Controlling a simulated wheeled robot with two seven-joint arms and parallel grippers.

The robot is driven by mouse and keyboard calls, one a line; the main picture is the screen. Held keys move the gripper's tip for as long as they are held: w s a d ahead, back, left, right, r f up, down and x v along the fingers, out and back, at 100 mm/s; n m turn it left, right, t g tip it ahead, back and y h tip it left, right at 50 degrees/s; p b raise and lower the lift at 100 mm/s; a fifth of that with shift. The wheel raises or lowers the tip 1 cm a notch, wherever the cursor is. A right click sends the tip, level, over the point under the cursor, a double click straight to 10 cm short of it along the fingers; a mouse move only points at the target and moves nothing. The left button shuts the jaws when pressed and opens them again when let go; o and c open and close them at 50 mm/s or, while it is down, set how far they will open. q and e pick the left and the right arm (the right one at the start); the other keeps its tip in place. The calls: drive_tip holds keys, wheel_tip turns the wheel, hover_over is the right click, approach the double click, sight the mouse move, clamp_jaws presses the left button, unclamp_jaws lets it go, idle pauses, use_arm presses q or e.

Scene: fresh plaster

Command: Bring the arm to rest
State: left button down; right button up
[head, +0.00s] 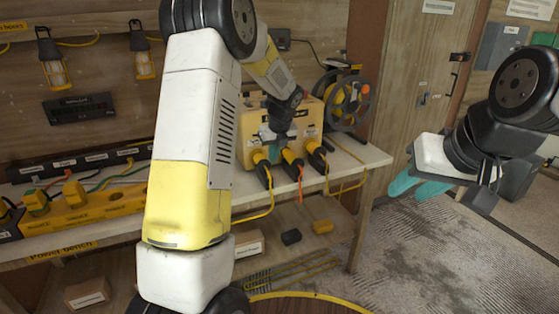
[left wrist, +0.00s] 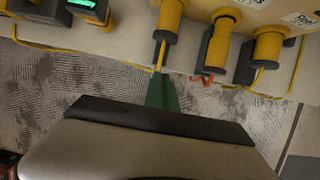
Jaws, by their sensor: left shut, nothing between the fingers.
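My left arm (head: 195,130) rises through the middle of the head view and bends down toward a yellow power box on the bench. My left gripper (head: 270,138) is in front of the box's face, just above its row of plugs. In the left wrist view its green fingers (left wrist: 162,92) are together with nothing between them, and point toward a yellow plug with a cord (left wrist: 160,52). Whether they touch it cannot be told. My right gripper (head: 418,184), with teal fingers, hangs at the right over the floor, away from the bench. Its finger gap is unclear.
The yellow power box (head: 310,118) stands on the bench (head: 355,160) with several plugs and hanging cords in front. A cable reel (head: 345,100) is beside it. A yellow power strip (head: 100,205) lies at the left. Open floor (head: 410,250) extends to the right.

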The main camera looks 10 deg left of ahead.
use_arm(q)
drive_tip(key=s+r+n+h, duration=0.2)
drive_tip(key=s+r+n, duration=0.9)
drive_tip(key=s+r, duration=0.25)
drive_tip(key=s+d+r+n+t+h, duration=0.1)
drive_tip(key=s+n, duration=0.7)
drive_tip(key=s, duration=0.2)
drive_tip(key=s+d+n+t+h, duration=0.1)
drive_tip(key=s+d+n, duration=0.1)
drive_tip(key=s+n, duration=0.7)
drive_tip(key=shift+s+d+r+n+t+h, duration=0.2)
drive_tip(key=shift+s+r+n+t+h, duration=0.15)
drive_tip(key=shift+s, duration=0.65)
